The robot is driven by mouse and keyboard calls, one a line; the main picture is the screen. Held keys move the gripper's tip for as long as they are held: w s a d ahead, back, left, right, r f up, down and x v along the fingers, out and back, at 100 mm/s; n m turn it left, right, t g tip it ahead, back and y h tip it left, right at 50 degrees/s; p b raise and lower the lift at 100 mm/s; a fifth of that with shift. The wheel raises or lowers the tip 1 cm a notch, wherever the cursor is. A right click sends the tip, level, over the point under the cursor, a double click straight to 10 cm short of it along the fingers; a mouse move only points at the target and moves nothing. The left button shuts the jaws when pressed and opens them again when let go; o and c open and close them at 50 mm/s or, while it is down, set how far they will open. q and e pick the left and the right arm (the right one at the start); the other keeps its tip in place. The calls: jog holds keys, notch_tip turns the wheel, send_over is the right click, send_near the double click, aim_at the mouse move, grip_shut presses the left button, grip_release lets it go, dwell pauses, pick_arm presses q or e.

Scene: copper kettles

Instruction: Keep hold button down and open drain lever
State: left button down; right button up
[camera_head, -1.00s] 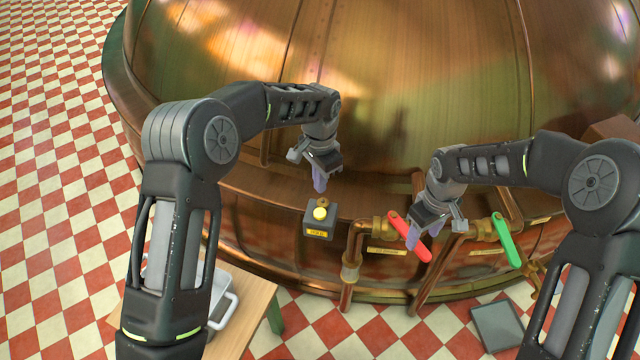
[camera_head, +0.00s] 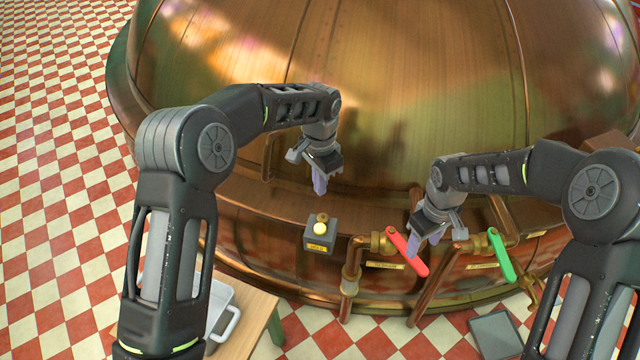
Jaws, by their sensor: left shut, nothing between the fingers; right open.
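The hold button (camera_head: 320,229) is a yellow knob on a small dark box (camera_head: 319,242) with a yellow label, in front of the copper kettle. My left gripper (camera_head: 319,187) is shut and empty, pointing down above the button and apart from it. A red lever (camera_head: 408,252) sits on a brass valve left of centre-right, and a green lever (camera_head: 502,254) on another valve further right. Labels by both are too small to read, so I cannot tell which is the drain lever. My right gripper (camera_head: 426,243) is open at the red lever; whether it touches is unclear.
The large copper kettle (camera_head: 420,100) fills the back. Copper pipes (camera_head: 350,290) run down beside the levers. A grey floor plate (camera_head: 495,335) lies at lower right.

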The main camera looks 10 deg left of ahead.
jog(key=shift+r, duration=0.1)
notch_tip(320, 180, up, 10)
jog(key=p, duration=0.6)
dwell(0.5)
